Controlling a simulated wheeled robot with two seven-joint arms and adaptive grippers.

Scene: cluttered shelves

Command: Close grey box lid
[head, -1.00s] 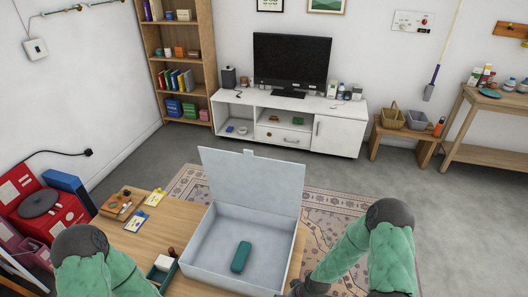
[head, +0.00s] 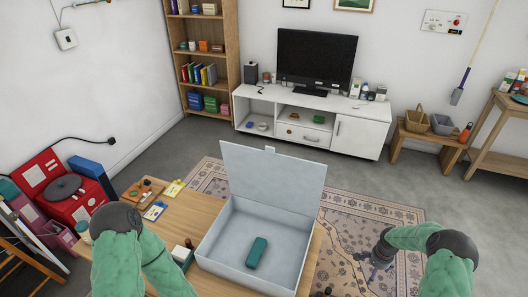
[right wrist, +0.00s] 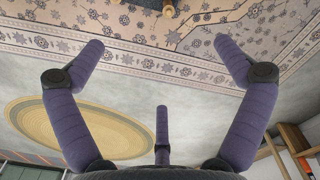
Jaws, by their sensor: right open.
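The light grey box (head: 262,225) stands on the wooden table, its lid (head: 275,178) raised upright along the far edge and leaning slightly back. A dark teal object (head: 256,252) lies inside on the box floor. My right gripper (head: 372,262) is to the right of the box, apart from it and over the patterned rug. In the right wrist view, its fingers (right wrist: 160,47) are spread wide with nothing between them. My left arm comes in at the lower left, but its gripper is not visible.
A rug (head: 365,215) covers the floor beyond and right. A white TV stand (head: 300,128) stands at the back.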

